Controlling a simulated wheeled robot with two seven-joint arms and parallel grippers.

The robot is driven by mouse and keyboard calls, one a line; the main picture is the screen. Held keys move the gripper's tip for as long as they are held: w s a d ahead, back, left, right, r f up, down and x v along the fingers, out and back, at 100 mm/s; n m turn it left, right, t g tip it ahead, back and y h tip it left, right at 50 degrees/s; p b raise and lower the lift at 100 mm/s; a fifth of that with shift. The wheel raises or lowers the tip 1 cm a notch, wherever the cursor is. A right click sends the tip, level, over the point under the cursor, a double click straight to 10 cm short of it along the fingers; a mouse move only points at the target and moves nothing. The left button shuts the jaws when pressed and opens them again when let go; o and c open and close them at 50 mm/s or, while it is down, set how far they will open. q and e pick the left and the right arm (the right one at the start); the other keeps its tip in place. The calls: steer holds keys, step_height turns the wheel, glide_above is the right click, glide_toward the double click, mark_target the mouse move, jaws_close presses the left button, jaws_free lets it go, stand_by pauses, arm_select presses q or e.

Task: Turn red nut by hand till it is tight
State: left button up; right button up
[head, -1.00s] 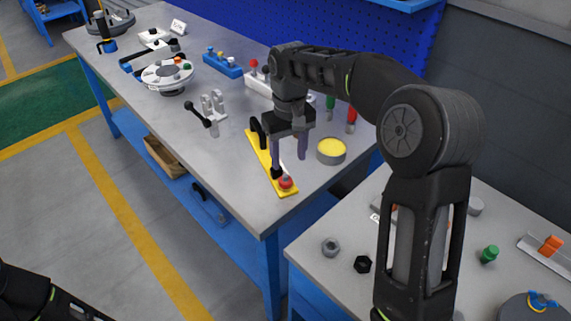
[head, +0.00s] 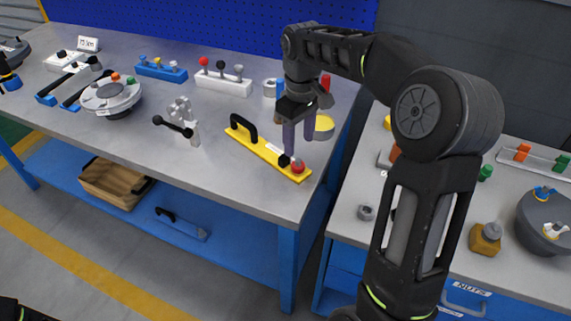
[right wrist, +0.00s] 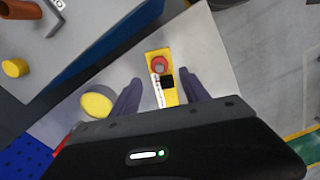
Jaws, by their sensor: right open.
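A red round piece with a grey centre (head: 298,166), which looks like the red nut, sits at the near end of a yellow bar (head: 262,148) with a black handle. In the right wrist view the red piece (right wrist: 159,64) lies ahead, between the lines of the fingers. My right gripper (head: 298,147) is open above that end of the bar, its two purple fingers pointing down and apart. I cannot tell how much height separates them from it. A small black block (right wrist: 167,82) sits beside the red piece.
A yellow-topped round tin (right wrist: 97,104) stands close beside the right gripper. A flanged round shell (head: 110,96) with orange-red and green pieces on top stands at left. A clamp with a black lever (head: 180,126) stands between. The front table edge is near the bar.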

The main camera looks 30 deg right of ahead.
mark_target(299, 165)
steer(key=shift+a, duration=0.15)
steer(key=shift+s+d+n, duration=0.1)
steer(key=shift+d+n, duration=0.25)
steer(key=shift+n, duration=0.05)
steer(key=shift+a, duration=0.2)
steer(key=shift+f, duration=3.95)
steer(key=shift+c, duration=0.2)
jaws_close()
